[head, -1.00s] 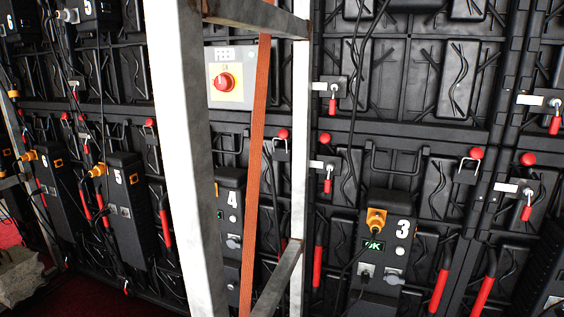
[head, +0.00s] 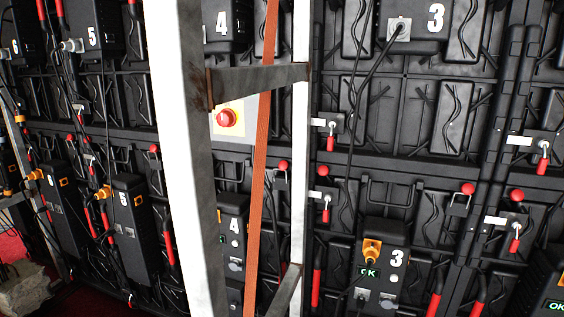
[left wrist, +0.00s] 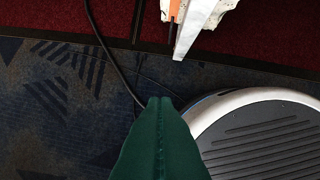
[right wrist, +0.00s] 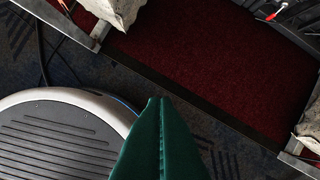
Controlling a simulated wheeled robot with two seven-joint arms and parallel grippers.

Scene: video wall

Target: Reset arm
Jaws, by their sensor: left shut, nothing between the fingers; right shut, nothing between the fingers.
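My left gripper (left wrist: 160,103) shows in the left wrist view as two green fingers pressed together, shut and empty, pointing over the patterned carpet. My right gripper (right wrist: 159,103) shows in the right wrist view, also shut with nothing between its green fingers. Neither gripper nor arm shows in the head view. Both grippers are clear of the video wall and its frame.
The back of the black video wall (head: 408,72) fills the head view, with numbered boxes, cables and red handles. A metal frame post (head: 186,150) and an orange strap (head: 262,150) stand in front. A red emergency button (head: 227,118) is behind them. Stone blocks (right wrist: 116,10) rest on red carpet (right wrist: 190,50).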

